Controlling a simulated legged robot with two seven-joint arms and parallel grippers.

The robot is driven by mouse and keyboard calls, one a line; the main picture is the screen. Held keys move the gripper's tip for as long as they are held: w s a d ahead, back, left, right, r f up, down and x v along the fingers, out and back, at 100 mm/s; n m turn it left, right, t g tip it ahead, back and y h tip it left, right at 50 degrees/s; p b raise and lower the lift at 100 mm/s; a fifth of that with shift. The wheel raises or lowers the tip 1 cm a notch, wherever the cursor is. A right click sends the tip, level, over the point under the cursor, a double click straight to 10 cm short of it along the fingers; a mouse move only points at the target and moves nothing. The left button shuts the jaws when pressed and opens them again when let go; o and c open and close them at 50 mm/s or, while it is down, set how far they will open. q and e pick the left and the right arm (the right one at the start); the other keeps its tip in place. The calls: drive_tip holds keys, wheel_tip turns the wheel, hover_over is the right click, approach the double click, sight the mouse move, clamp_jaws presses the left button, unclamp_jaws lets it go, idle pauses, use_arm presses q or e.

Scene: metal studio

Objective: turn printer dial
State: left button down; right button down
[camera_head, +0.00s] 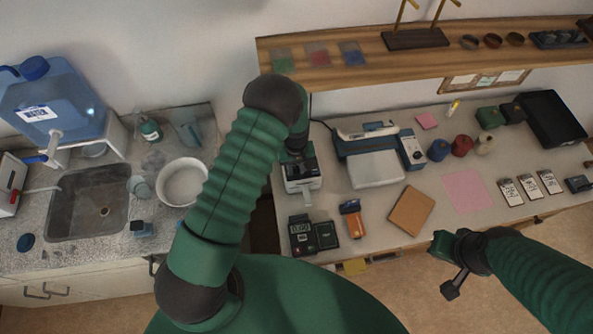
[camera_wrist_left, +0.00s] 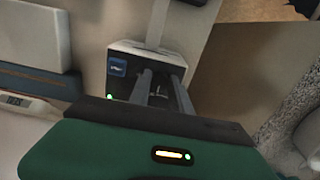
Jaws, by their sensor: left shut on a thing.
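The small white and dark printer (camera_head: 302,185) stands on the bench left of the larger blue and white machine. My left gripper (camera_head: 300,160) is over it from above, and the gripper and wrist hide its top. In the left wrist view, the printer (camera_wrist_left: 120,64) shows a blue label and a green light. The left fingers (camera_wrist_left: 162,88) reach down on either side of a small dark part, the dial (camera_wrist_left: 158,92), and are shut on it. The dial is mostly hidden between the fingers. My right gripper (camera_head: 448,264) is open and empty, in front of the bench edge.
The larger blue and white machine (camera_head: 374,160) is close on the right. Black boxes (camera_head: 313,234), an orange device (camera_head: 353,219) and a brown board (camera_head: 411,210) lie in front. A wooden shelf (camera_head: 400,66) hangs above. A sink (camera_head: 88,202) is at left.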

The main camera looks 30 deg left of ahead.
use_arm(q)
drive_tip(key=m+b, duration=0.1)
drive_tip(key=m, duration=0.2)
drive_tip(key=shift+w+a+b, duration=0.1)
drive_tip(key=shift+w+b, duration=0.05)
drive_tip(key=shift+b, duration=0.15)
drive_tip(key=shift+r+m+b, duration=0.1)
drive_tip(key=shift+m+b, duration=0.3)
drive_tip(key=shift+m, duration=1)
drive_tip(key=shift+w, duration=0.1)
drive_tip(key=c, duration=1.4)
unclamp_jaws()
drive_tip(key=shift+c, duration=0.2)
drive_tip(key=shift+o, duration=1.3)
